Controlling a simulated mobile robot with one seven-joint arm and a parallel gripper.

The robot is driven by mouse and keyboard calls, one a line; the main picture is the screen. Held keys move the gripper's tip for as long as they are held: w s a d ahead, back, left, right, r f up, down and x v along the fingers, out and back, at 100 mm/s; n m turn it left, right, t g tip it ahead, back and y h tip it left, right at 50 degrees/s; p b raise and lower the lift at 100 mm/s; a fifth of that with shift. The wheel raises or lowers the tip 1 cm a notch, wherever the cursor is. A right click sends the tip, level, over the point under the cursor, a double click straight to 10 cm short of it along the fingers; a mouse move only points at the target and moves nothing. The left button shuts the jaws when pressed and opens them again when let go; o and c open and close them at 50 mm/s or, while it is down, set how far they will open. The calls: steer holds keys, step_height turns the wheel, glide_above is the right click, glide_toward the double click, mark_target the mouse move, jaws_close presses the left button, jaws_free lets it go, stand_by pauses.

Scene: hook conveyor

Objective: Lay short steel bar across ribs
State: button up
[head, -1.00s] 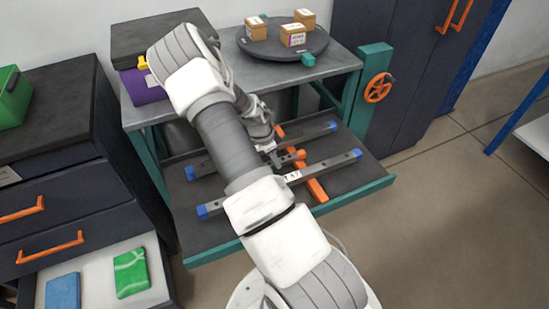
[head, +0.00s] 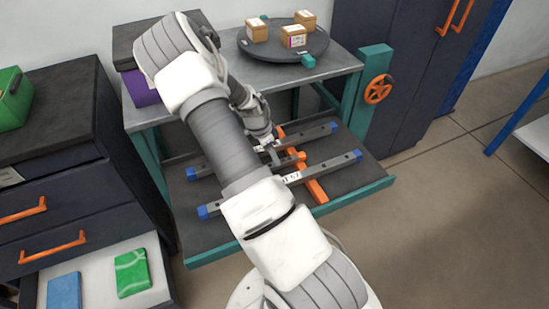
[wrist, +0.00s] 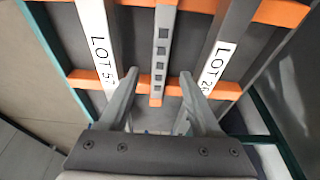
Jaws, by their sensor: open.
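The short steel bar (wrist: 162,45) is grey with a row of square holes and an orange end, and it lies between two long bars. In the wrist view it crosses over the orange ribs (wrist: 85,78). The long bars (wrist: 97,35) carry LOT labels and have blue ends in the head view (head: 325,168). My gripper (wrist: 157,82) is open, with one finger on each side of the short bar's near end and a gap to both.
The ribs and bars lie on a dark lower shelf (head: 225,225) with a teal frame. Above it, a grey tabletop (head: 345,62) carries a round turntable (head: 265,50) with several small boxes. A dark drawer cabinet stands left, with its lowest drawer (head: 95,275) open.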

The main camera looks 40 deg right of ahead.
steer(key=s+p+v, duration=0.1)
steer(key=p+v, duration=0.1)
steer(key=v, duration=1.1)
steer(key=shift+w+r, duration=0.25)
steer(key=shift+w, duration=0.2)
